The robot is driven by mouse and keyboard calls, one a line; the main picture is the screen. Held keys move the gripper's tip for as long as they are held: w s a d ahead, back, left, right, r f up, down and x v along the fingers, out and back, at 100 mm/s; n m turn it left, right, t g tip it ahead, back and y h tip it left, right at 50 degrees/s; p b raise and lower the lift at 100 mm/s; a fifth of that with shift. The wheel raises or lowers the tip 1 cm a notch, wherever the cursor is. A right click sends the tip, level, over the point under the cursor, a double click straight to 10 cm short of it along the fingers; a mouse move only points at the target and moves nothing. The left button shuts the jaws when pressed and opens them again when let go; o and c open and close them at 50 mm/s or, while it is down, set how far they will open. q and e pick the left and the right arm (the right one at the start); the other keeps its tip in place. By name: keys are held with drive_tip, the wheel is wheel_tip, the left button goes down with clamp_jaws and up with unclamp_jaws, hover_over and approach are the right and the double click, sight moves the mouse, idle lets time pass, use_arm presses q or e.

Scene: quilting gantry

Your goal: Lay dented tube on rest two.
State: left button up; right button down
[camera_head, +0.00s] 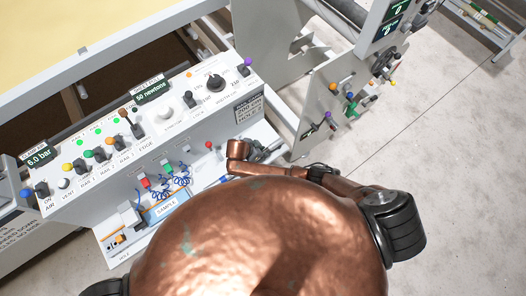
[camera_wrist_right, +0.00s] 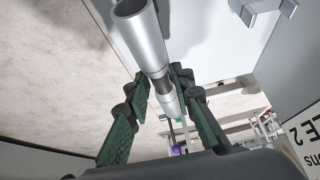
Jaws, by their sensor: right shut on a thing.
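The tube (camera_wrist_right: 145,45) is a silver, stepped metal cylinder with an open near end. It crosses the upper middle of the wrist view, and its far end points down and slightly right. I cannot make out a dent on it. My right gripper (camera_wrist_right: 160,78) has dark green padded fingers and is shut on the tube's middle. In the head view my copper arm hides most of the grip and the tube. I cannot pick out rest two for sure in either view. My left gripper is not in view.
A control panel (camera_head: 218,112) with coloured knobs and switches fills the left middle. A sample shelf (camera_head: 113,252) lies below it. A grey side plate (camera_head: 318,88) with coloured knobs stands right of it. Pale floor (camera_head: 455,130) is clear at right. The wrist view shows a lettered panel (camera_wrist_right: 307,127).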

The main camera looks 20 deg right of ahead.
drive_tip(key=c, duration=1.7)
unclamp_jaws()
drive_tip(key=p+v, duration=0.1)
drive_tip(key=v, duration=1.1)
drive_tip(key=shift+r, duration=0.15)
